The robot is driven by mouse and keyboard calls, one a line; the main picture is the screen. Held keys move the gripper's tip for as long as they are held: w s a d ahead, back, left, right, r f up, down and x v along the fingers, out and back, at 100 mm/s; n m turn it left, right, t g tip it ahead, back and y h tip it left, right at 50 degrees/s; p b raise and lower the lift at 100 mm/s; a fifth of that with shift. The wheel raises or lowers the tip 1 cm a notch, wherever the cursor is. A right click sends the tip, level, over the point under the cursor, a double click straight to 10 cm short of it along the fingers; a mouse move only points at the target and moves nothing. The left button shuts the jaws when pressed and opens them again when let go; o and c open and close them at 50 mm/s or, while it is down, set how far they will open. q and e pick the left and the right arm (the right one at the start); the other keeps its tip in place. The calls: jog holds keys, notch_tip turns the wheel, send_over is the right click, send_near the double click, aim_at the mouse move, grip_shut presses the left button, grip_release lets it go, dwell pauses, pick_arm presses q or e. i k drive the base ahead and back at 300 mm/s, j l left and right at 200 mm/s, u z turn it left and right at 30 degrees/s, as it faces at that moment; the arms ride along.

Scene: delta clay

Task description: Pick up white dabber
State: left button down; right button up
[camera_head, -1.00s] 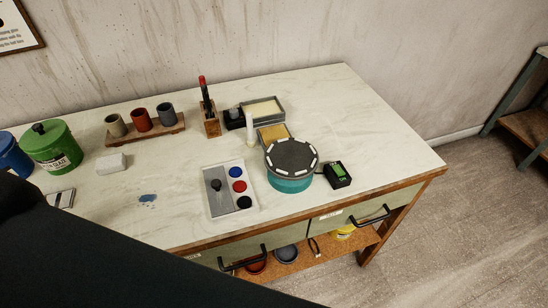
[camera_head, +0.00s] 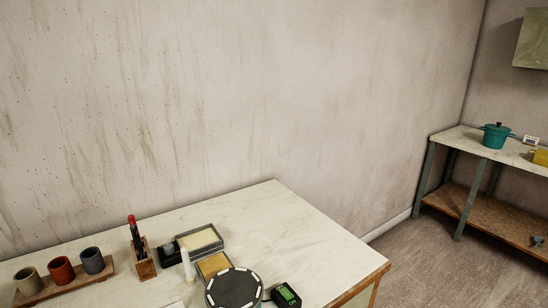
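A slim white upright piece (camera_head: 187,264), which looks like the white dabber, stands on the worktable (camera_head: 300,232). It is just left of a tan sponge-like block in a tray (camera_head: 213,265) and in front of a small black holder (camera_head: 164,255). Its lower end is close to the tray; I cannot tell whether they touch. Neither of my grippers is in view.
A wooden block with a red-topped tool (camera_head: 144,264) stands to the left, beside a rack of cups (camera_head: 62,271). A dark round turntable (camera_head: 234,289) and a black-green device (camera_head: 286,295) are at front right. The table's back right is clear.

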aim_at(190, 279)
jog(key=i+l+u, duration=0.1)
jog(key=l+u, duration=0.15)
jog(key=l, duration=0.4)
jog(key=l+u, duration=0.25)
jog(key=l, duration=0.45)
jog(key=l+u, duration=0.25)
jog(key=l, duration=0.45)
jog(key=l+u, duration=0.25)
jog(key=l, duration=0.4)
jog(key=k+l+u, duration=0.25)
jog(key=l, duration=0.4)
jog(key=i+l, duration=0.05)
